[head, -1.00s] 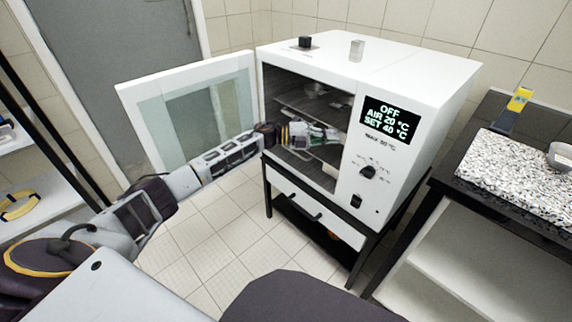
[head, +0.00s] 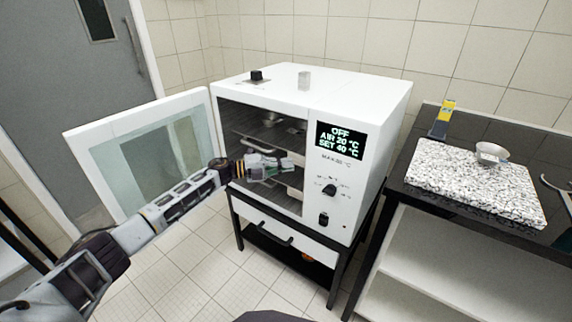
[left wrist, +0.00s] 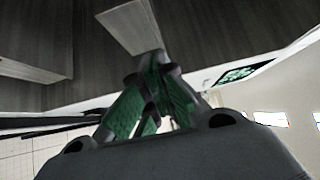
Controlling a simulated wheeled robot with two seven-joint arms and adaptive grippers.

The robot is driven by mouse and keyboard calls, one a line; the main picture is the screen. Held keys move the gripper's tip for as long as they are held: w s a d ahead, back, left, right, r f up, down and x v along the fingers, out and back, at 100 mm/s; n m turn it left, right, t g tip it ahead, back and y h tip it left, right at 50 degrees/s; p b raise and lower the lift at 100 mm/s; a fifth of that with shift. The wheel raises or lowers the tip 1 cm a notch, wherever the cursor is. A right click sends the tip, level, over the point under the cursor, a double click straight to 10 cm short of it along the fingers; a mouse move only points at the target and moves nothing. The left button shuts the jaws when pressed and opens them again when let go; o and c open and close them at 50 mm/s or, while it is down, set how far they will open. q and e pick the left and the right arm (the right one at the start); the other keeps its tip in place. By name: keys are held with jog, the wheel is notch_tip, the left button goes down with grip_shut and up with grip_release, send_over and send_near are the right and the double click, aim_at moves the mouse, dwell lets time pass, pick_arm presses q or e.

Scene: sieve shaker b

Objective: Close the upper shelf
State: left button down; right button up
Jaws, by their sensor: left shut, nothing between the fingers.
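The white oven (head: 355,115) stands with its glass door (head: 92,160) swung open to the left. Inside its dark chamber, the upper shelf (head: 254,133) shows as a thin rack with a metal bowl (head: 270,122) near it. How far the shelf sticks out is hard to tell. My left gripper (head: 288,165) is at the open front, below the upper shelf, shut and empty. Its arm passes in front of the door's lower right part and hides some of the chamber. In the left wrist view the green-padded fingers (left wrist: 150,100) are in front of dark chamber surfaces. My right gripper is out of view.
The oven's control panel (head: 335,185) is just right of the gripper. A drawer (head: 280,232) is below the chamber. A dark bench (head: 400,190) on the right carries a speckled slab (head: 450,185) with a bowl (head: 491,153).

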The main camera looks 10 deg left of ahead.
pick_arm(q)
jog(key=p+v, duration=0.1)
jog(key=v, duration=0.9)
jog(key=shift+s+a, duration=0.15)
jog(key=shift+s, duration=0.3)
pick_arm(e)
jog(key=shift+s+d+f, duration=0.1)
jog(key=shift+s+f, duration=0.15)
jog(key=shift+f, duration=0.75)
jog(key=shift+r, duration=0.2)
